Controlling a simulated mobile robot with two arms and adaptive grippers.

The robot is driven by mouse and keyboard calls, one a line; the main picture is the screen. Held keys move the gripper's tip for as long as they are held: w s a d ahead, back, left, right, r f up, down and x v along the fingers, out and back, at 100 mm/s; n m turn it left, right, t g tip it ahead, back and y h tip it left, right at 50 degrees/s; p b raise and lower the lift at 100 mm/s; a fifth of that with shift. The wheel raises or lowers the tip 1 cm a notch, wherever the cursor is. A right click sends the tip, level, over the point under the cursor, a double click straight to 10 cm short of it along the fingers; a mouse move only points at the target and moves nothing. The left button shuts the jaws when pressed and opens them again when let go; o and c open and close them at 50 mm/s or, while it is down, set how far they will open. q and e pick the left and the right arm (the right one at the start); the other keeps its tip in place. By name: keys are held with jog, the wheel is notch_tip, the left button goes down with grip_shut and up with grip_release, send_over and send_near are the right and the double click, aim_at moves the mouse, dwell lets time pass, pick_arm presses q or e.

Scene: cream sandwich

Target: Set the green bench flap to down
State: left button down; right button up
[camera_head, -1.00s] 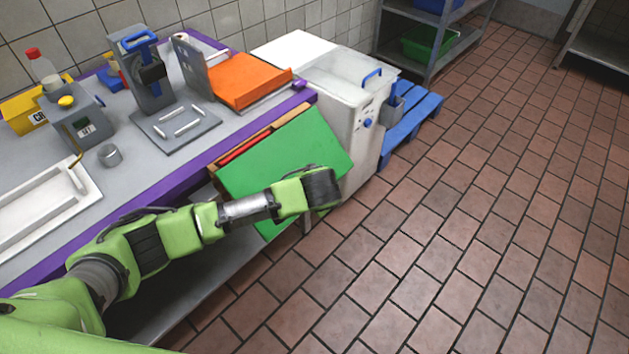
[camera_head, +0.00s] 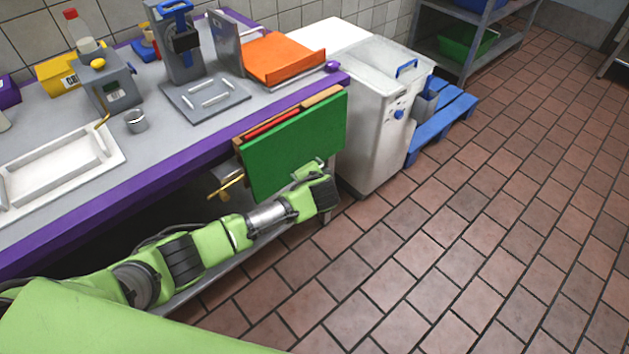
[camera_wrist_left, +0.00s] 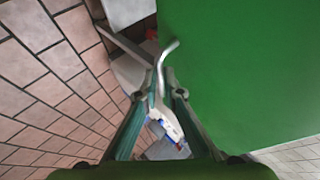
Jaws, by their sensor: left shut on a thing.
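The green bench flap (camera_head: 297,145) hangs steeply down from the purple front edge of the bench, close to vertical. In the left wrist view its green face (camera_wrist_left: 245,75) fills the right side. My left gripper (camera_wrist_left: 162,92) is at the flap's edge, with its fingers shut on a bent metal handle (camera_wrist_left: 169,50). My right gripper is in neither view.
The bench (camera_head: 165,135) carries an orange tray (camera_head: 285,58), a grey press (camera_head: 205,97) and a small steel cup (camera_head: 136,121). A brass-coloured bar (camera_head: 228,187) sticks out left of the flap. A white machine (camera_head: 377,140) stands close on the right. The tiled floor (camera_head: 480,230) in front is clear.

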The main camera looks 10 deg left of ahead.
pick_arm(q)
jog(key=shift+s+f, duration=0.15)
jog(key=shift+f, duration=0.45)
jog(key=shift+s+f, duration=0.15)
jog(key=shift+f, duration=0.4)
jog(key=c, duration=2.3)
grip_release()
jog(key=shift+o, duration=0.7)
jog(key=shift+w+f+g, duration=0.3)
jog(key=shift+w, duration=0.05)
jog(key=shift+a+r, duration=0.2)
jog(key=v, duration=1.2)
jog(key=shift+r, duration=0.15)
jog(key=shift+a, duration=0.1)
